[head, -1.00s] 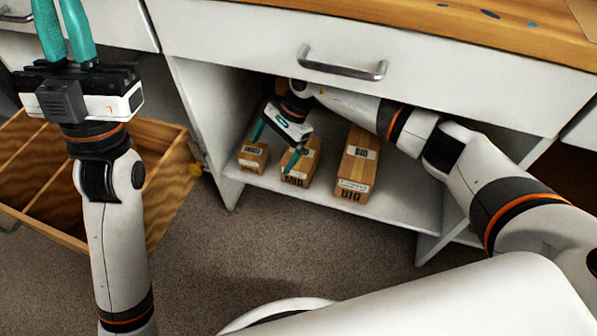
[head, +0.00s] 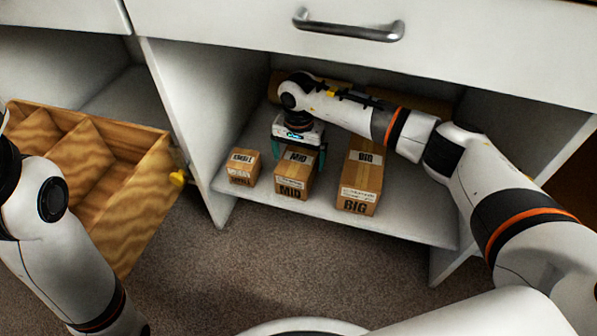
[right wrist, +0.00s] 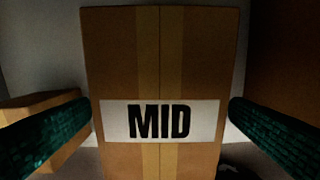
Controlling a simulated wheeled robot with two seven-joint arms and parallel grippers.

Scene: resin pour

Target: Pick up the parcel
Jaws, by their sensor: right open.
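Three brown cardboard parcels stand in a row on the white shelf (head: 400,225): the SMALL parcel (head: 243,168), the MID parcel (head: 293,189) and the BIG parcel (head: 359,182). My right gripper (head: 298,162) is open over the MID parcel, its green fingers on either side of the box. In the right wrist view the MID parcel (right wrist: 160,65) fills the middle between the two fingers, its label facing the camera. I cannot tell whether the fingers touch it. My left gripper is out of view; only its arm shows at the left.
A white drawer front with a metal handle (head: 348,27) hangs above the open compartment. A divided wooden drawer (head: 140,215) with a yellow knob (head: 178,178) stands at the left. My right arm crosses above the BIG parcel. The carpet (head: 230,270) in front is clear.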

